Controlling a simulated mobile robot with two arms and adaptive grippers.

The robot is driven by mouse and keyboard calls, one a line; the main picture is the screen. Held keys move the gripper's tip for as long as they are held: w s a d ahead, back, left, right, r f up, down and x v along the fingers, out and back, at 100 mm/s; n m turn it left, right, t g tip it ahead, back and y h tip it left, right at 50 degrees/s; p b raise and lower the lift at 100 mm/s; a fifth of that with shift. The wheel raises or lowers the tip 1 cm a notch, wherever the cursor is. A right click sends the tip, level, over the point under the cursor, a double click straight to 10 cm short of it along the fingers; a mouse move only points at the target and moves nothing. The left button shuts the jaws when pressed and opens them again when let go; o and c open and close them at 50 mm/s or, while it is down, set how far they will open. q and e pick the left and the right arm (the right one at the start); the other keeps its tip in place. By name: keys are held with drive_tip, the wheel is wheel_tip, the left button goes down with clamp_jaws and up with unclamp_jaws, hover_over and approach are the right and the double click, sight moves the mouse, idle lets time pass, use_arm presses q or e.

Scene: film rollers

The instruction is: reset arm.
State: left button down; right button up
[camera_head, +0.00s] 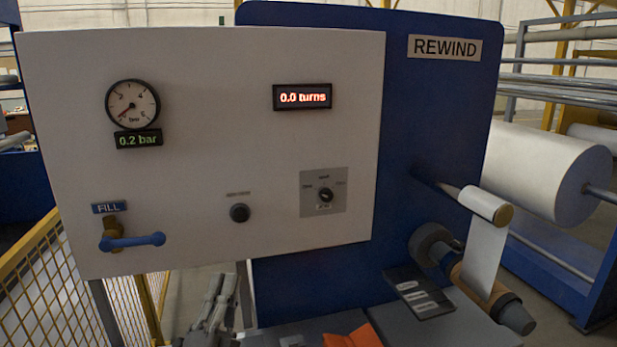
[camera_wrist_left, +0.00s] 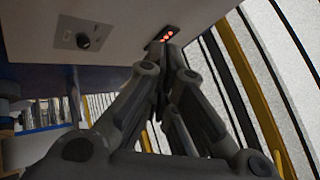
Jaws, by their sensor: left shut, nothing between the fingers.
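My left gripper (camera_head: 222,283) is at the bottom of the head view, below the white control panel (camera_head: 200,70) and apart from it. In the left wrist view its dark fingers (camera_wrist_left: 170,58) come together at the tips with nothing between them. My right gripper is not in either view. The panel carries a gauge (camera_head: 133,104) with a "0.2 bar" readout (camera_head: 138,139), a "0.0 turns" display (camera_head: 302,97), a black button (camera_head: 239,213), a selector knob (camera_head: 325,195) and a blue FILL lever (camera_head: 135,241) lying about level.
A blue REWIND machine plate (camera_head: 440,110) stands right of the panel, with a rewind shaft and a strip of white film (camera_head: 487,255) running to a lower core (camera_head: 480,282). A large white roll (camera_head: 545,170) is at right. A yellow fence (camera_head: 35,275) is at left. An orange piece (camera_head: 350,336) lies low in front.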

use_arm(q)
drive_tip(key=s+f+n+g, duration=0.3)
drive_tip(key=f+g, duration=0.2)
drive_tip(key=f, duration=0.4)
drive_tip(key=s+f+n+g, duration=0.3)
drive_tip(key=f+g, duration=0.2)
drive_tip(key=f, duration=0.5)
drive_tip(key=s+a+f+n+g+y, duration=0.2)
drive_tip(key=s+a+f+n+g, duration=0.3)
drive_tip(key=s, duration=0.7)
drive_tip(key=s+f+n+g+y, duration=0.1)
drive_tip(key=s+f+n+g, duration=0.45)
drive_tip(key=s, duration=0.65)
wheel_tip(320, 180, down, 26)
drive_tip(key=s+m+g, duration=0.1)
drive_tip(key=m+g, duration=0.1)
drive_tip(key=s+a+f+g+b, duration=0.1)
drive_tip(key=s+a+f, duration=0.2)
drive_tip(key=s+f, duration=1.4)
drive_tip(key=shift+s+f+y+b, duration=0.2)
drive_tip(key=shift+f+y+b, duration=0.15)
drive_tip(key=shift+f, duration=0.15)
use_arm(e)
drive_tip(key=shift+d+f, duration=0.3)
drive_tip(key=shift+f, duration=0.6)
